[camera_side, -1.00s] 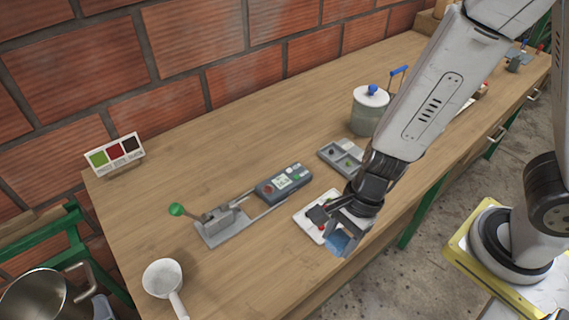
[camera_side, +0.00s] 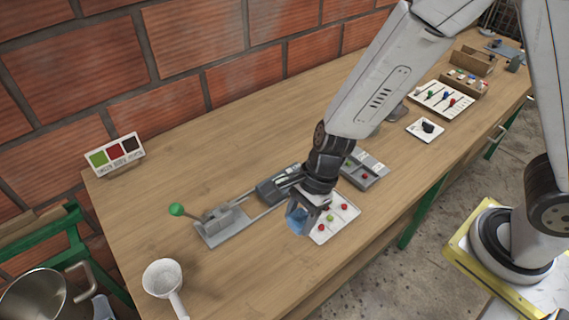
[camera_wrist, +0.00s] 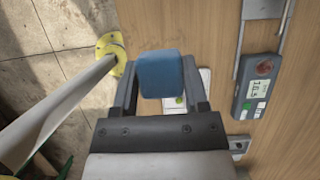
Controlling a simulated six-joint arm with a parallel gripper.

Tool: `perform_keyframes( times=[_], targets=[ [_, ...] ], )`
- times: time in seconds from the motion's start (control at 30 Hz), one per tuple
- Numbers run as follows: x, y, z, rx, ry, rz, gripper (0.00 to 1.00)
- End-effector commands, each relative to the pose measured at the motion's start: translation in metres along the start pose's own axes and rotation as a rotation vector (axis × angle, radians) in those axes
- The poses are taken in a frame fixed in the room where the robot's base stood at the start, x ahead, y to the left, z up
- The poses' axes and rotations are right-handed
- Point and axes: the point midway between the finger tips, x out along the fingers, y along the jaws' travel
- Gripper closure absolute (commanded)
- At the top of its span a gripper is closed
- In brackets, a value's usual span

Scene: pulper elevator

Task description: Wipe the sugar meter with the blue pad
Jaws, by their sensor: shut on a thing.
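My gripper (camera_side: 301,205) is shut on the blue pad (camera_side: 297,221), above the bench between the meter and a white tray. In the wrist view the blue pad (camera_wrist: 161,75) sits squarely between the two fingers of my gripper (camera_wrist: 158,82). The sugar meter (camera_side: 273,188) is a dark grey handheld box, partly hidden by my wrist in the side view. In the wrist view the meter (camera_wrist: 258,85) lies to the right of the pad, apart from it, with its lit screen, a reddish round spot and a green button showing.
A grey fixture with a green-knobbed lever (camera_side: 216,225) lies left of the meter. A white tray with red and green berries (camera_side: 346,211) lies right of my gripper, a grey compartment tray (camera_side: 372,166) behind it. A white scoop (camera_side: 162,278) lies front left; a colour card (camera_side: 117,155) stands behind.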

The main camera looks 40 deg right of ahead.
Motion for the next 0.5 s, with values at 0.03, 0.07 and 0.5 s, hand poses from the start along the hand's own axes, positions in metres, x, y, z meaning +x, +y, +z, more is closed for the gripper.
perform_keyframes(
  times=[0.03,0.07,0.5],
  targets=[
    [0.002,-0.013,0.001,0.000,0.000,-0.002,0.90],
    [0.002,-0.019,0.002,-0.001,0.000,-0.001,0.90],
    [0.008,-0.115,-0.006,-0.004,0.000,0.001,0.90]
  ],
)
